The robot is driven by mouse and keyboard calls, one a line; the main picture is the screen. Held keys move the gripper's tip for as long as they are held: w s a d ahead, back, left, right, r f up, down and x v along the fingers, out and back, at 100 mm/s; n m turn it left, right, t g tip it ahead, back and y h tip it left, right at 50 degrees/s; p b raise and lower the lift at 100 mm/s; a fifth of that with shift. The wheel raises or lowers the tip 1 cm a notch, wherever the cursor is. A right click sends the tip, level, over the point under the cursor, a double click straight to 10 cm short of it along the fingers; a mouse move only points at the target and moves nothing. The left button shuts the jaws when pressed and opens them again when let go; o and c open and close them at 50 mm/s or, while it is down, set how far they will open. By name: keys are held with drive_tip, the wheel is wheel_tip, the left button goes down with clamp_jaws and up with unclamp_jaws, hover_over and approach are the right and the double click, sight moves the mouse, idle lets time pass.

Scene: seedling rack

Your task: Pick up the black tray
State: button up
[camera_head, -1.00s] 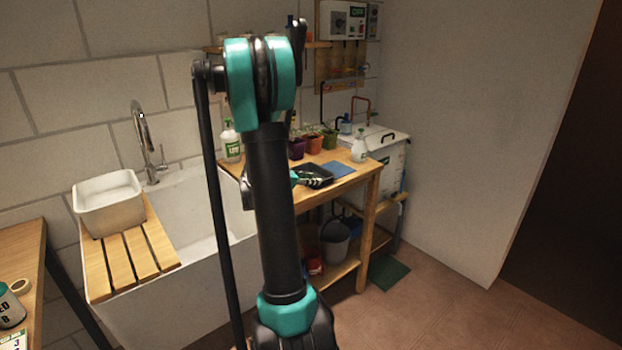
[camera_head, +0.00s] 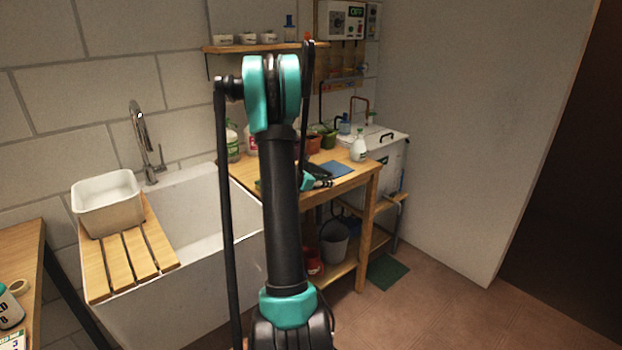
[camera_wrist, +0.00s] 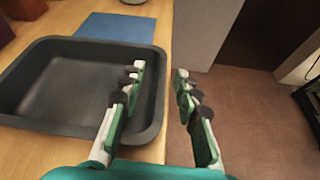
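The black tray (camera_wrist: 70,85) lies on the wooden bench at the left of the wrist view, empty and flat. In the head view only a dark part of the tray (camera_head: 318,169) shows behind my arm. My gripper (camera_wrist: 160,73) is open at the tray's right side. Its left finger is over the inside of the tray and its right finger is outside, past the bench edge, so the right rim lies between them. I cannot tell whether a finger touches the tray. My gripper also shows small in the head view (camera_head: 322,183).
A blue mat (camera_wrist: 116,27) lies just beyond the tray. Pots (camera_head: 313,143) and a white spray bottle (camera_head: 359,147) stand at the bench's back. The sink (camera_head: 190,205) is left of the bench. Floor is open to the right.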

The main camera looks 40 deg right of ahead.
clamp_jaws()
drive_tip(key=shift+r, duration=0.15)
idle(0.4)
wheel_tip(320, 180, up, 20)
drive_tip(key=shift+f, duration=0.2)
idle(1.0)
